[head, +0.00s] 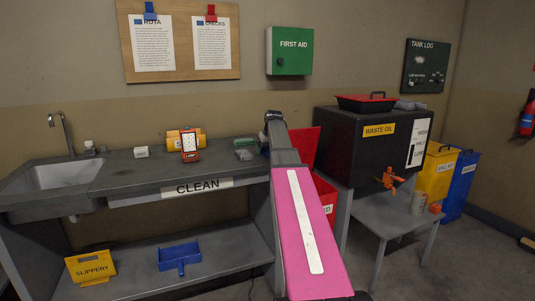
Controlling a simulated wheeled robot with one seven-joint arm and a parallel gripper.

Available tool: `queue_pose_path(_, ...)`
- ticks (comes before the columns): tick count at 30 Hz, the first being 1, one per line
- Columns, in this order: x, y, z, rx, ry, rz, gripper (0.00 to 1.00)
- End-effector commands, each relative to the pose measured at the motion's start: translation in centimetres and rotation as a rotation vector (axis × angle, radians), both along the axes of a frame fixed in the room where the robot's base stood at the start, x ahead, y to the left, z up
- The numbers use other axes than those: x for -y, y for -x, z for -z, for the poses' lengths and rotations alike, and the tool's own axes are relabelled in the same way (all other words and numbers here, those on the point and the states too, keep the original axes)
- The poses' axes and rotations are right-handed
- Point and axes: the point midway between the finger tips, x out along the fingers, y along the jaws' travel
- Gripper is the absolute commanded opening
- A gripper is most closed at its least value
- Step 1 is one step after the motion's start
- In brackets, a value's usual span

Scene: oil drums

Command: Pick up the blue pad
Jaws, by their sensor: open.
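I cannot make out a blue pad for certain in the head view. Small flat items lie on the grey worktop just left of my arm: a green one (245,142) and a duller, greenish-grey one (244,154). My arm hides the worktop's right end, so anything there is covered. My arm reaches forward from the bottom centre, over the right end of the worktop. Its far end shows only as a dark, rounded part, and no gripper fingers can be seen.
The worktop (120,176) has a sink (66,176), a white block (141,152) and a yellow-orange device (188,144). A blue dustpan (180,256) and a yellow sign (91,268) are below. Right stands a black waste oil tank (345,140); a red bin (304,148) is partly behind my arm.

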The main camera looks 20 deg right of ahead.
Motion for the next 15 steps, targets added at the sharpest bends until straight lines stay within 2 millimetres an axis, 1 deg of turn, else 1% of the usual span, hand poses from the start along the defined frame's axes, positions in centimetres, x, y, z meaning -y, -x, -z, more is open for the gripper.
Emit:
queue_pose_path(5, 0.0, 0.0, 0.23, 0.0, 0.0, 0.0, 0.94)
queue_pose_path(6, 0.0, 0.0, 0.25, 0.0, 0.0, 0.0, 0.9)
queue_pose_path(8, 0.0, -0.01, 0.23, 0.0, 0.0, 0.0, 0.71)
queue_pose_path(9, 0.0, 0.0, 0.24, 0.0, 0.0, 0.0, 0.58)
queue_pose_path(10, 0.0, 0.0, 0.24, 0.0, 0.0, 0.0, 0.48)
queue_pose_path(11, 0.0, 0.0, 0.23, 0.0, 0.0, 0.0, 0.41)
queue_pose_path(15, 0.0, 0.0, 0.23, 0.0, 0.0, 0.0, 0.41)
